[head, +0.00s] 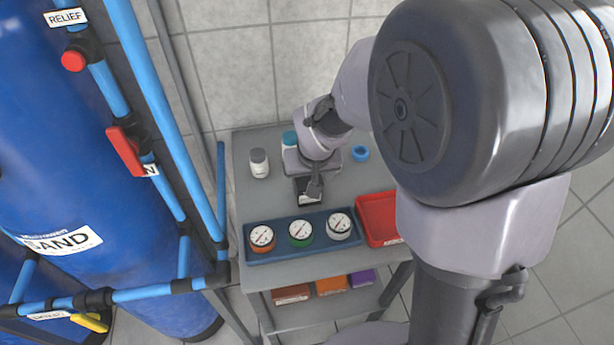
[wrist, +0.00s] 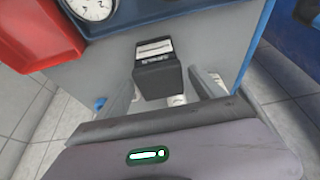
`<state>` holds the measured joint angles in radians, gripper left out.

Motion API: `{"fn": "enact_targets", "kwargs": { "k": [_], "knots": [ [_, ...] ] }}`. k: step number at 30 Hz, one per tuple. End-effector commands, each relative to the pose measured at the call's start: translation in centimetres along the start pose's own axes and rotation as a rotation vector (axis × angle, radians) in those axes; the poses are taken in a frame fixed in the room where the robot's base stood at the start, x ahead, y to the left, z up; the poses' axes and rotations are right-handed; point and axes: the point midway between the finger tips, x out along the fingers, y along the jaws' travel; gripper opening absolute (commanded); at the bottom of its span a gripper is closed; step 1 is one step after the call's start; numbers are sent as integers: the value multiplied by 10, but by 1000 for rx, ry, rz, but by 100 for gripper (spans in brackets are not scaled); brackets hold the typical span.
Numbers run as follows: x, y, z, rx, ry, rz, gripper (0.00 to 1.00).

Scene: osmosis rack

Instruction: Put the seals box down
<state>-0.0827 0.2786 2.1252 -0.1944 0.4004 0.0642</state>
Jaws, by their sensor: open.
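The seals box appears to be the small dark box with a pale top label (wrist: 155,70) in the wrist view; its print is too small to read surely. In the head view the dark box (head: 308,190) shows on the grey cart top, behind the gauge tray, partly hidden by my gripper. My gripper (head: 312,178) is low over the cart top, right at the box. In the wrist view its fingers (wrist: 165,88) are open, one on each side of the box, with visible gaps. The box's underside is hidden, so its contact with the top is not clear.
A blue tray (head: 273,257) with three gauges lies in front, with a red tray (head: 377,218) to its right. A grey-capped bottle (head: 258,164), a teal-capped bottle (head: 289,139) and a blue ring (head: 360,154) stand around my gripper. Pipes and a blue tank (head: 60,150) are left.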

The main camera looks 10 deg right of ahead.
Motion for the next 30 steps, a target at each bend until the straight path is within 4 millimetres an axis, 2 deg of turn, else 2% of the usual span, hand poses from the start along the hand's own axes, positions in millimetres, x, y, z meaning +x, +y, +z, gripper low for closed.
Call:
{"fn": "enact_targets", "kwargs": {
  "k": [1,3,6,11,13,16,18,21,25,30],
  "knots": [
    [-21,0,-4,-1,4,0,78],
    [-40,0,-3,-1,3,0,78],
    [-61,0,-2,0,2,0,78],
    [-82,1,1,9,4,-2,78],
    [-109,4,10,53,19,-10,78],
    [-167,8,43,169,46,-43,78],
    [-202,6,74,252,62,-80,78],
    [-234,0,116,345,79,-136,78],
    [-249,-7,147,404,88,-182,78],
    [-251,-9,151,413,87,-191,78]
  ]
}}
